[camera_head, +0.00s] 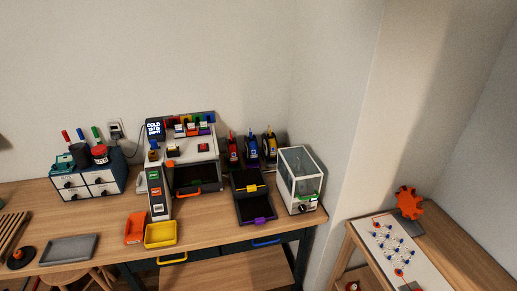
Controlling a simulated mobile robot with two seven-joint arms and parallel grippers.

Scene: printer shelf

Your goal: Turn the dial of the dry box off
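The dry box (299,178) appears to be the white-framed, clear-walled case at the right end of the wooden workbench. A green handle (309,198) sits low on its front. A small dark dial (302,209) shows on the white base below the handle. The dial is too small to tell how it is turned. Neither of my grippers is in this view.
Orange (136,228) and yellow (161,235) bins sit near the bench's front edge. A second table (440,267) stands at right, beyond a gap.

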